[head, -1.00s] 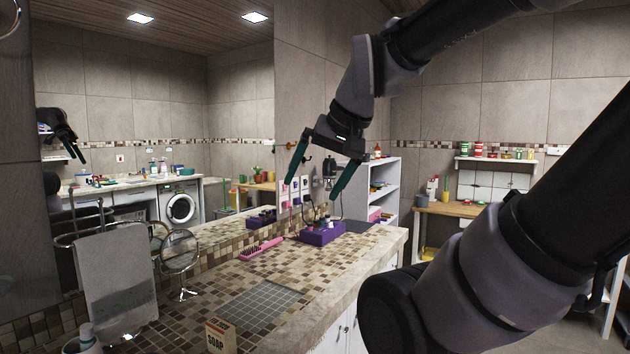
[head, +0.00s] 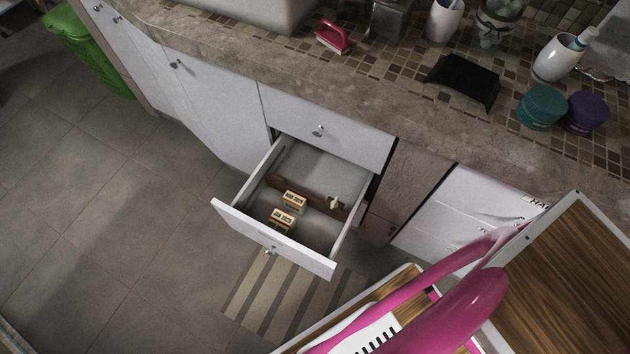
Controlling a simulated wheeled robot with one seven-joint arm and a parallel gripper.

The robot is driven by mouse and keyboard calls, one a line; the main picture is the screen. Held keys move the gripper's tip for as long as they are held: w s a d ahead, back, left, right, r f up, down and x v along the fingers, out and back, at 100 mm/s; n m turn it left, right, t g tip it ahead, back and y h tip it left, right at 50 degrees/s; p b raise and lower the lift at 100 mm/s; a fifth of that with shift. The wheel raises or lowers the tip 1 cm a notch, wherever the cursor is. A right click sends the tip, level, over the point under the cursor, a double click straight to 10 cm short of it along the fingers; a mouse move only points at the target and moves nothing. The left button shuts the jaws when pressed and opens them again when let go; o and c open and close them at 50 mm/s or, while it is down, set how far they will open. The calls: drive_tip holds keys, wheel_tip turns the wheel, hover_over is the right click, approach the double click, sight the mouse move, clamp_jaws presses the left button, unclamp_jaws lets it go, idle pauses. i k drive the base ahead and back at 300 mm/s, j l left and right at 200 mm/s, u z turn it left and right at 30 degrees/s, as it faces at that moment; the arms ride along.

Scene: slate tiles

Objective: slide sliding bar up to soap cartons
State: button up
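A drawer (head: 228,228) stands pulled out from the white cabinet under the counter, below a shut drawer. Inside it, a brown bar (head: 315,199) runs crosswise from side to side, with a small pale piece (head: 334,203) at its right part. Two small cream soap cartons lie on the drawer floor on the front side of the bar. One carton (head: 293,201) is close to the bar; I cannot tell whether it touches. The other carton (head: 282,219) is nearer the drawer front. My gripper is not in view.
A striped mat (head: 285,300) lies below the drawer. Pink-handled items crowd the lower right.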

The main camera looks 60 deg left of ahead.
sight(278, 183)
drive_tip(key=k+l+u, duration=0.15)
drive_tip(key=l+u, duration=0.25)
drive_tip(key=k+l+u, duration=0.2)
drive_tip(key=u, duration=0.25)
drive_tip(key=k+u, duration=0.75)
drive_tip(key=k+j+u, duration=0.25)
drive_tip(key=u, duration=0.15)
